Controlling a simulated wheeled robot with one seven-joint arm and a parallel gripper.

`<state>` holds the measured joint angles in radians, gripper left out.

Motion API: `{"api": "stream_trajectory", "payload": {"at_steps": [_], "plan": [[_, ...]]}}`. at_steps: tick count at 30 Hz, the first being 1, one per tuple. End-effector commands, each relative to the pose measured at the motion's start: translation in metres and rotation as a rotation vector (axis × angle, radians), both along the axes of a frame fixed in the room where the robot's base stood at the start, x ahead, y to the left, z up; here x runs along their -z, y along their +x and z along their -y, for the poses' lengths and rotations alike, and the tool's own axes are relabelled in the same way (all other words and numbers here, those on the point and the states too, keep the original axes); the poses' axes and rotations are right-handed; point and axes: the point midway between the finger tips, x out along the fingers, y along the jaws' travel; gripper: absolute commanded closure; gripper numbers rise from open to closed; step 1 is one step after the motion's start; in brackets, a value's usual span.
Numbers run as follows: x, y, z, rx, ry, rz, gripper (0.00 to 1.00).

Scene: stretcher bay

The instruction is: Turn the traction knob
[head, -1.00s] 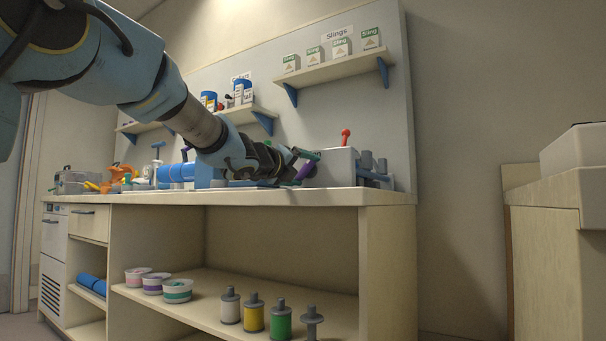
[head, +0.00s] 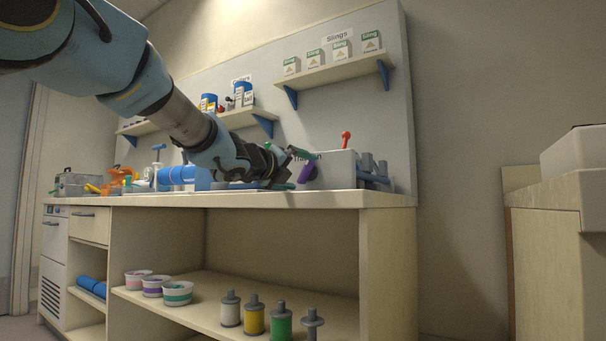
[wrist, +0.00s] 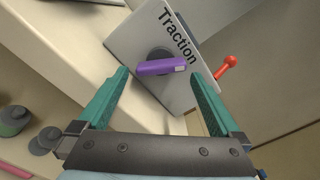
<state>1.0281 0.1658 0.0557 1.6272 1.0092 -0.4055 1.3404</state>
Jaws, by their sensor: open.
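The traction knob is a purple bar with a pale tip (wrist: 160,67) on a dark round hub. It sits on the face of a pale grey box labelled "Traction" (wrist: 145,30). In the wrist view the bar lies roughly crosswise between my fingertips, with clear gaps at both ends. My gripper (wrist: 160,76) is open, its teal fingers to either side of the knob, holding nothing. In the head view my gripper (head: 290,169) is at the left of the box (head: 335,168), close to the purple knob (head: 306,171), partly overlapping it in the picture.
A red-tipped lever (wrist: 228,66) sticks out from the box's side. Grey cylinders (head: 372,165) stand right of the box. A blue roll (head: 178,174) and orange items lie left on the counter (head: 330,199). Shelves with sling boxes (head: 342,49) hang above.

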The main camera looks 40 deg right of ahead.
Motion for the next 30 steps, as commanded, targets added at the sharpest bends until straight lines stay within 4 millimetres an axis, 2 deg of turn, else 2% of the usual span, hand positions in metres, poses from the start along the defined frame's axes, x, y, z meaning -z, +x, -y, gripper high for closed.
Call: {"api": "stream_trajectory", "payload": {"at_steps": [6, 12, 18, 30], "plan": [[-0.002, -0.012, -0.044, -0.001, 0.000, 0.001, 0.00], [-0.001, -0.019, -0.072, 0.001, 0.001, 0.001, 0.00], [0.001, -0.022, -0.082, 0.001, 0.001, 0.001, 0.00], [0.001, -0.022, -0.081, 0.001, 0.002, 0.001, 0.00]]}}
